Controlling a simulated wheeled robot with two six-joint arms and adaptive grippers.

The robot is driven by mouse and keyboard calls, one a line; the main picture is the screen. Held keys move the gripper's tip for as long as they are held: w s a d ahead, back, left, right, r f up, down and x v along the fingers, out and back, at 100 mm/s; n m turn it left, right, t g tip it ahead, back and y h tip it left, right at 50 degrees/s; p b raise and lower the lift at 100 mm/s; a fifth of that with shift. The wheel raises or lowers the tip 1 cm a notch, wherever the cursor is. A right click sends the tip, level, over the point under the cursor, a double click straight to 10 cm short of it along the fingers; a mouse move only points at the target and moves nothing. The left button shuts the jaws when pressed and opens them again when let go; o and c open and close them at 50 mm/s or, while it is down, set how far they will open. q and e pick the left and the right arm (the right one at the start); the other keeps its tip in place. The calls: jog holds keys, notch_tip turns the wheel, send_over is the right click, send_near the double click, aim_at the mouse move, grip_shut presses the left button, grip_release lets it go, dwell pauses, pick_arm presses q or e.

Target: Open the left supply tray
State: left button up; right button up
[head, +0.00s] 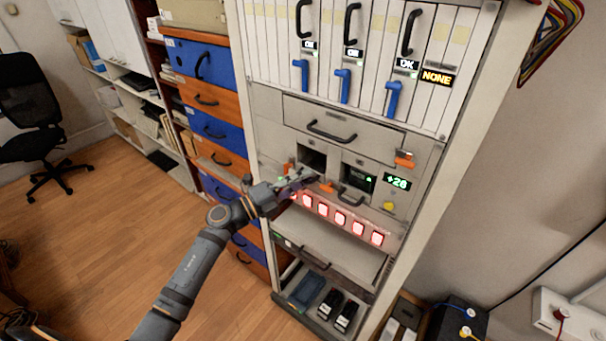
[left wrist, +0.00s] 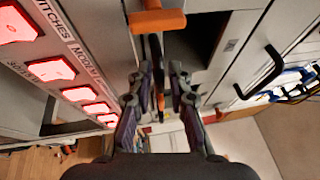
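In the head view the grey rack has two small bays side by side below a wide drawer. The left supply tray's bay (head: 312,157) shows a dark opening; its lower front is mostly hidden by my left gripper (head: 306,177). In the left wrist view my left gripper (left wrist: 165,85) has its fingers apart, with a thin dark bar, seen edge-on, between them. I cannot tell if the fingers touch it. An orange latch (left wrist: 158,21) lies just beyond the fingertips. My right gripper is in neither view.
The right bay (head: 357,180) has a black handle and green display. A row of lit red switches (head: 340,218) runs just below the gripper; they also show at left in the wrist view (left wrist: 50,70). The wide drawer's handle (head: 332,131) sits above.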

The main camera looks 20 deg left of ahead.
pick_arm(q)
jog(key=shift+w+d, duration=0.15)
jog(key=shift+d, duration=0.05)
jog(key=shift+a, duration=0.1)
jog(key=shift+c, duration=0.3)
grip_shut()
